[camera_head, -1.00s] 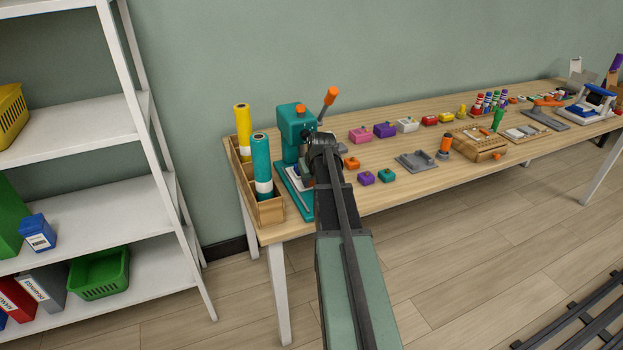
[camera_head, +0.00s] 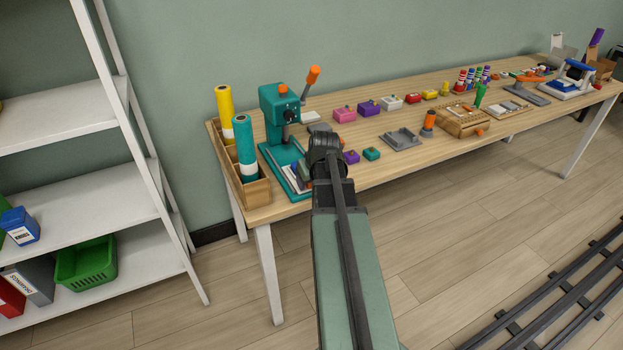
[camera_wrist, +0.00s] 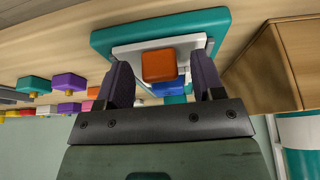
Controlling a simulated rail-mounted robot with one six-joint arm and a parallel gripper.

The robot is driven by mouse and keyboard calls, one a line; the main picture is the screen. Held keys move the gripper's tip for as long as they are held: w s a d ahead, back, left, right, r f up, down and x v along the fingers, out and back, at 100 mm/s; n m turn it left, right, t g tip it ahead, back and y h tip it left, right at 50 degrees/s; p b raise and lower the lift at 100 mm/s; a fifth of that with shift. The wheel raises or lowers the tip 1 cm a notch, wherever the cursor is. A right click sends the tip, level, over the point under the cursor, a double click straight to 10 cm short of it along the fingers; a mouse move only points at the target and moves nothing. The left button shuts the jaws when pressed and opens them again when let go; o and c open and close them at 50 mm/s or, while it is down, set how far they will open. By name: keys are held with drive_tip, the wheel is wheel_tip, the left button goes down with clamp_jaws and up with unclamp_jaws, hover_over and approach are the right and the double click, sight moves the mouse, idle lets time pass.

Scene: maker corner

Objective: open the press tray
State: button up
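The teal press (camera_head: 280,112), with an orange-tipped lever (camera_head: 313,75), stands at the left end of the table. Its flat teal base (camera_head: 271,159) bears a pale tray (camera_head: 291,178), partly hidden by my arm. In the wrist view the pale tray (camera_wrist: 128,55) lies on the teal base (camera_wrist: 110,38), and an orange knob (camera_wrist: 159,65) shows at its near side. My gripper (camera_wrist: 163,83) is open, one dark finger on each side of the knob with gaps between. Whether the fingers are at the knob's height is unclear. In the head view my arm hides the fingertips.
A wooden holder (camera_head: 256,196) with yellow (camera_head: 225,108) and teal (camera_head: 244,140) rolls stands close left of the press. Small coloured blocks, including a teal one (camera_head: 372,153), and a grey tray (camera_head: 401,139) lie to the right. A white shelf (camera_head: 88,207) stands at left.

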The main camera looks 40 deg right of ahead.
drive_tip(key=shift+r, duration=0.1)
drive_tip(key=p+v, duration=1)
drive_tip(key=shift+s+r, duration=0.15)
drive_tip(key=shift+r, duration=0.1)
drive_tip(key=s+a+n+g+y+p, duration=0.1)
drive_tip(key=a+n+g+p, duration=0.1)
drive_tip(key=a, duration=3.1)
drive_tip(key=shift+r+n+g, duration=0.3)
drive_tip(key=shift+n+g, duration=0.3)
drive_tip(key=shift+g, duration=0.5)
